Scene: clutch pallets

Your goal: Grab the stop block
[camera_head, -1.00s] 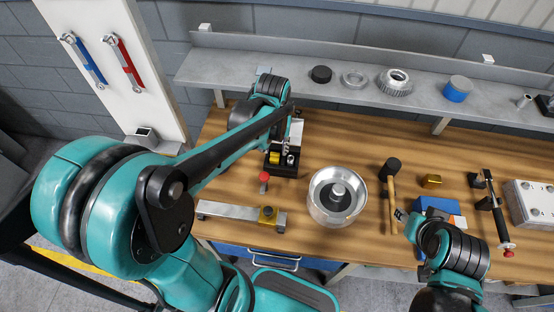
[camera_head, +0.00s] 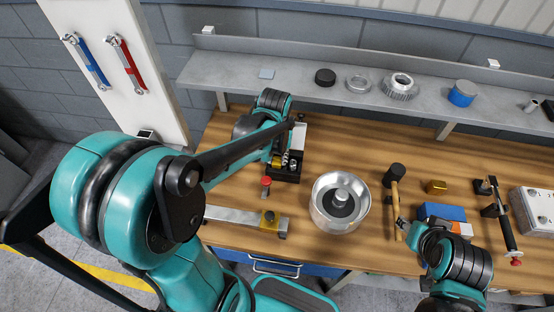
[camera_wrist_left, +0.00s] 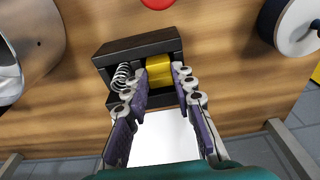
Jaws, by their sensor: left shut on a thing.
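The stop block appears to be the yellow block (camera_wrist_left: 159,72) in the left wrist view, sitting in a black holder (camera_wrist_left: 135,45) beside a coil spring. My left gripper (camera_wrist_left: 160,84) has its fingers on either side of the block, shut on it. The fingertips hide part of its sides. In the head view the gold block (camera_head: 276,161) shows at the holder (camera_head: 284,174), partly covered by my left gripper (camera_head: 287,157). My right gripper (camera_head: 402,222) is near the hammer handle, its fingers too small to read.
A round metal housing (camera_head: 340,202), a hammer (camera_head: 394,190), a metal bar with a brass piece (camera_head: 238,217) and a red-topped knob (camera_head: 266,182) stand near the holder. Another gold block (camera_head: 436,187) lies to the right. A grey shelf (camera_head: 300,80) holds several parts behind.

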